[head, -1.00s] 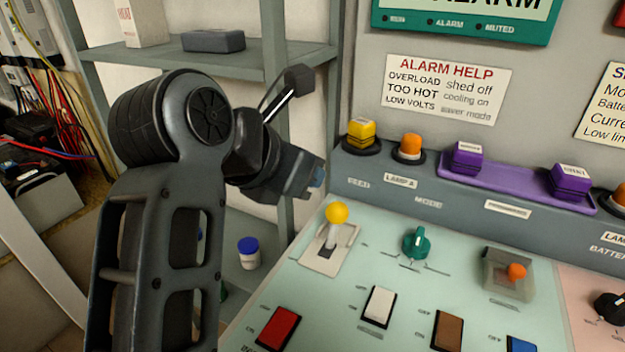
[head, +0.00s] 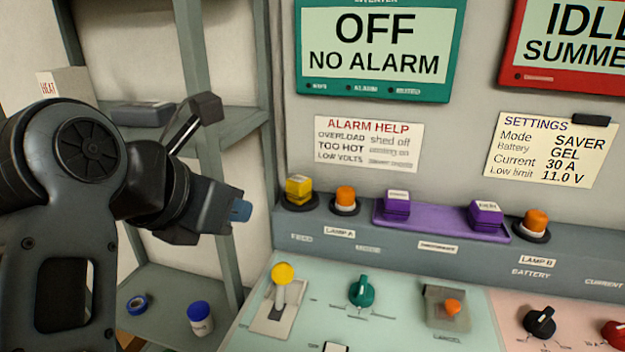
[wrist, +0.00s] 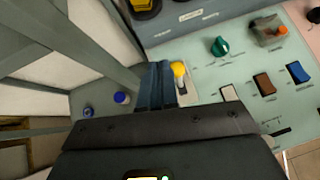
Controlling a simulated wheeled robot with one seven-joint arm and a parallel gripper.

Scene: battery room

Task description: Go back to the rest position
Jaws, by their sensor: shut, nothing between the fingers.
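My gripper (head: 240,211) is at the left of the head view, held above and to the left of the control panel, at the end of my folded arm. Its blue fingers are together with nothing between them; they also show in the wrist view (wrist: 157,85). The yellow-knobbed lever (head: 283,275) stands on the pale green panel (head: 325,310), below and right of the fingers in the head view. In the wrist view the yellow knob (wrist: 179,69) appears just right of the fingers. The gripper looks apart from it.
A green rotary knob (head: 362,290) and a guarded orange switch (head: 446,307) are on the panel. Grey shelves (head: 195,268) at left hold a blue-lidded jar (head: 200,317) and a blue tape roll (head: 137,304).

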